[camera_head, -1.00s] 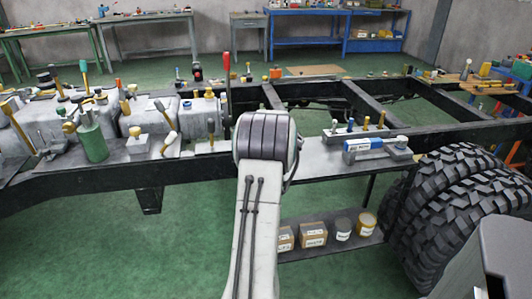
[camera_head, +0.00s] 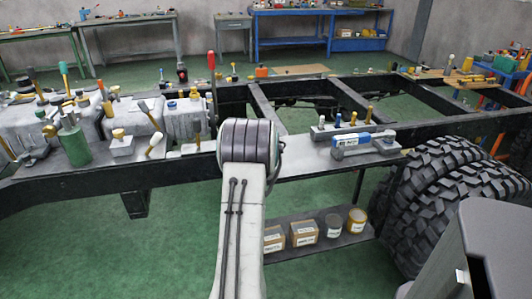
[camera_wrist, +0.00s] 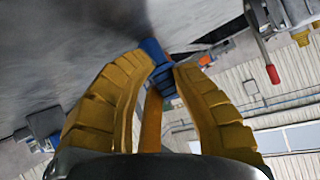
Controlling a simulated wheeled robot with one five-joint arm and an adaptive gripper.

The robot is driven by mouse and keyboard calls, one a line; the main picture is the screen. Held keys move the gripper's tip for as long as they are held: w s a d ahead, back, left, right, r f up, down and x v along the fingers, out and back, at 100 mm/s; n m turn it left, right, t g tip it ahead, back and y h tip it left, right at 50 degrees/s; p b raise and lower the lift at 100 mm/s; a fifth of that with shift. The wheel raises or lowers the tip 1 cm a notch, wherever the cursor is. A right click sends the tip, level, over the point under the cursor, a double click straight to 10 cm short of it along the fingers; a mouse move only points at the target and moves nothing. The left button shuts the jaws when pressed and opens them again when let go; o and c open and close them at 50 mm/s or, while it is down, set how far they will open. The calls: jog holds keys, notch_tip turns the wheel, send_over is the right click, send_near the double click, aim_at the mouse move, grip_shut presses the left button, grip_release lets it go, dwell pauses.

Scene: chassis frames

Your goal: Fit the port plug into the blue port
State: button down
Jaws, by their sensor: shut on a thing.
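My gripper (camera_wrist: 163,66) has yellow ribbed fingers. In the wrist view its fingertips close on a slim piece with a blue end (camera_wrist: 155,52), which I take to be the port plug. An orange strip (camera_wrist: 152,118) shows between the fingers; I cannot tell whether it belongs to the plug. In the head view my arm hides the gripper and what it holds. A small blue-topped fitting (camera_head: 171,105) on a grey block at left may be the blue port, but I cannot be sure.
A dark chassis frame (camera_head: 310,148) crosses the view. A red lever (camera_head: 212,75) stands up behind my arm. Boxes and tins stand on a lower shelf (camera_head: 345,252).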

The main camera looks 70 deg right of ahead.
jog(key=shift+f, duration=0.1)
jog(key=c, duration=1.1)
grip_release()
jog(key=shift+c, duration=0.2)
jog(key=shift+a+r, duration=0.15)
jog(key=shift+r, duration=0.1)
jog(key=v, duration=1.1)
jog(key=shift+s+a+r, duration=0.15)
jog(key=shift+a, duration=0.1)
